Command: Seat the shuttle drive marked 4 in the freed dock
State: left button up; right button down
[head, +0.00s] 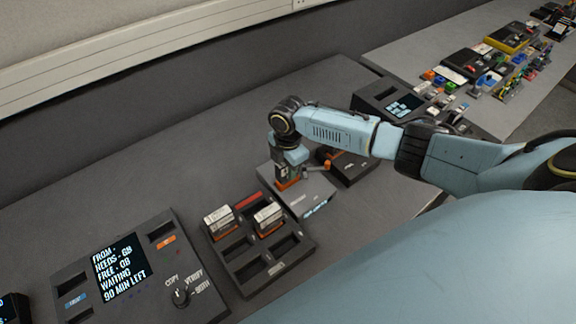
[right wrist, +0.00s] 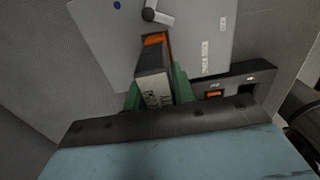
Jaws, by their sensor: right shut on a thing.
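My right gripper (head: 287,180) points down over a light grey box with a small lever (head: 318,192). It is shut on a dark drive with an orange end and a pale label, which shows between green fingers in the right wrist view (right wrist: 153,78). The drive's orange end is at the grey box; I cannot tell whether it sits in a slot. Its number is not readable. The console (head: 195,262) at the lower left has two dark docks, a left one (head: 71,284) and a right one (head: 161,233) above an orange mark; both look empty. My left gripper is not in view.
A dark tray (head: 237,262) beside the console holds two white-labelled drives (head: 219,220) (head: 268,217) and has several empty slots. A dark unit (head: 347,167) stands right behind the grey box. Another screened device (head: 395,102) stands farther back. The far table is crowded.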

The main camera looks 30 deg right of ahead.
jog(key=shift+f+b, duration=0.3)
jog(key=shift+f, duration=0.4)
dwell(0.5)
jog(key=c, duration=0.8)
grip_release()
jog(key=shift+o, duration=0.2)
notch_tip(320, 180, up, 8)
jog(key=p, duration=0.7)
jog(key=shift+f+p, duration=0.2)
jog(key=shift+p, duration=0.2)
jog(key=shift+s+f, duration=0.1)
